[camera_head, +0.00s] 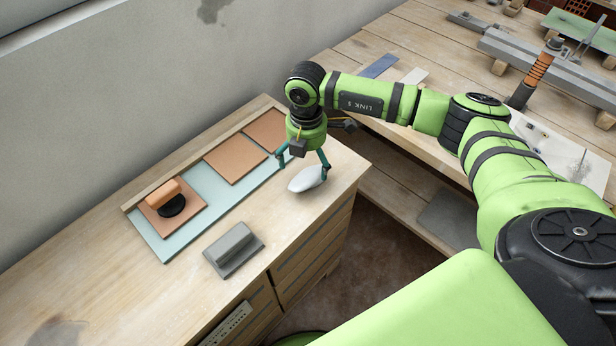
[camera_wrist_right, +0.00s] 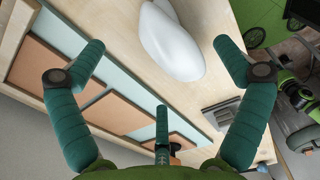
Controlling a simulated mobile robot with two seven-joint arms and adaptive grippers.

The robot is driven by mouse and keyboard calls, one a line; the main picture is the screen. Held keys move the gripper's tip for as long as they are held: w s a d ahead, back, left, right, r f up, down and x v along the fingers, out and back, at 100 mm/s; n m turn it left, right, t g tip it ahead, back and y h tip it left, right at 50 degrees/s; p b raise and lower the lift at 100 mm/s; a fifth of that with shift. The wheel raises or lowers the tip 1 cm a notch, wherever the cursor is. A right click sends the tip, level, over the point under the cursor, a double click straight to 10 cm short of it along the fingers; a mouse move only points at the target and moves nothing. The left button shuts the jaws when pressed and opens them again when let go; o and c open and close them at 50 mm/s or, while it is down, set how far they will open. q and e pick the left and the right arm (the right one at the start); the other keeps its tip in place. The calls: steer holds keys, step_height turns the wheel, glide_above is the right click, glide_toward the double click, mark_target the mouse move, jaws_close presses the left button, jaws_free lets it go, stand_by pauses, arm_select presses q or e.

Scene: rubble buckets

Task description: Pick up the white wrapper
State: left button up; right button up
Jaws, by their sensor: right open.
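The white wrapper (camera_head: 308,179) is a smooth, rounded white shape lying on the wooden cabinet top near its right edge. My right gripper (camera_head: 302,164) is above the cabinet top, pointing down, with its teal fingers spread and the wrapper just below and in front of them. In the right wrist view the wrapper (camera_wrist_right: 172,42) lies beyond and between the two spread side fingers (camera_wrist_right: 160,47), with nothing held. I cannot tell whether any finger touches it. My left gripper is not in view.
A pale blue mat (camera_head: 168,240) holds several brown squares, one bearing an orange-and-black block (camera_head: 165,197). A grey block (camera_head: 233,248) lies in front. A wooden workbench (camera_head: 400,45) with tools stands at the right. The cabinet top's left part is clear.

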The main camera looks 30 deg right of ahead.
mark_target(305, 172)
steer(key=f, duration=0.4)
steer(key=shift+s+a+f+p, duration=0.1)
steer(key=shift+s+a+p, duration=0.05)
steer(key=shift+a+p, duration=0.2)
steer(key=c, duration=1.1)
steer(key=shift+o, duration=0.2)
